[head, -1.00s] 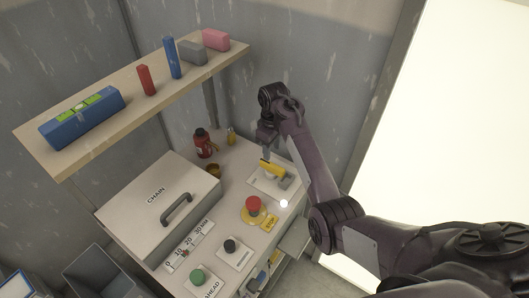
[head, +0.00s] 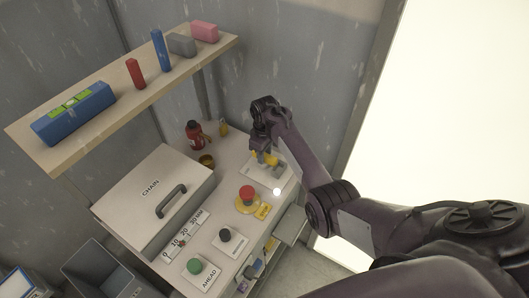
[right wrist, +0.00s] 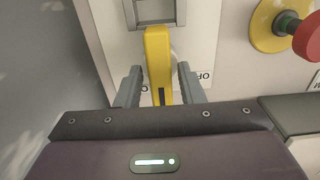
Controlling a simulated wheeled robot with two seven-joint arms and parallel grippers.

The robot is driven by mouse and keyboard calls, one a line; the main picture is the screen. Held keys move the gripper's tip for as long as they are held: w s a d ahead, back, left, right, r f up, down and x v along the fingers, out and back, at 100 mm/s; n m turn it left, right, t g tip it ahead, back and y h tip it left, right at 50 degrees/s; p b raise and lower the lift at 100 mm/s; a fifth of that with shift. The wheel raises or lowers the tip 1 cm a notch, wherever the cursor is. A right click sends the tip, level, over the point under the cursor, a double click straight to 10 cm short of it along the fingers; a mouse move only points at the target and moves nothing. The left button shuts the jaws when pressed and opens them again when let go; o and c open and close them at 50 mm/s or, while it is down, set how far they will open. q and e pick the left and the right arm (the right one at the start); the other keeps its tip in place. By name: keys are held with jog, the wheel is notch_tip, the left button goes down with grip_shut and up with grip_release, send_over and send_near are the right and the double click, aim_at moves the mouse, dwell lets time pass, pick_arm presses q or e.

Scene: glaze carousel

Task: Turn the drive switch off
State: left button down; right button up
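The drive switch is a yellow lever (right wrist: 158,60) on a grey mount fixed to a pale plate, with partly hidden lettering beside it. In the head view the yellow lever (head: 270,158) is at the back right of the bench top, partly covered by my right gripper (head: 266,154). In the right wrist view my right gripper (right wrist: 159,86) is open. Its two fingers stand on either side of the yellow lever, with a gap visible on both sides. My left gripper is not in view.
A red mushroom button (head: 247,193) on a yellow base stands just in front of the switch. A black button (head: 225,235), a green button (head: 194,266) and the grey CHAIN cover (head: 150,195) are nearby. A red bottle (head: 194,136) stands behind. A shelf (head: 130,95) overhangs the left.

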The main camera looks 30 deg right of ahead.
grip_shut()
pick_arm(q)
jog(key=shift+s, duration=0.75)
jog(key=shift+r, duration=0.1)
pick_arm(e)
jog(key=shift+n, duration=0.3)
jog(key=n+p, duration=0.1)
jog(key=n, duration=0.1)
jog(key=shift+r+n, duration=0.15)
jog(key=shift+n, duration=0.15)
jog(key=n+p, duration=0.1)
jog(key=n, duration=0.3)
jog(key=shift+n, duration=0.3)
jog(key=n, duration=0.4)
jog(key=shift+w+n, duration=0.1)
jog(key=shift+n, duration=0.2)
pick_arm(q)
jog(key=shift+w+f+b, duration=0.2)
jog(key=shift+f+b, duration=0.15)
jog(key=shift+b, duration=0.85)
pick_arm(e)
jog(key=n, duration=0.5)
jog(key=shift+n, duration=0.3)
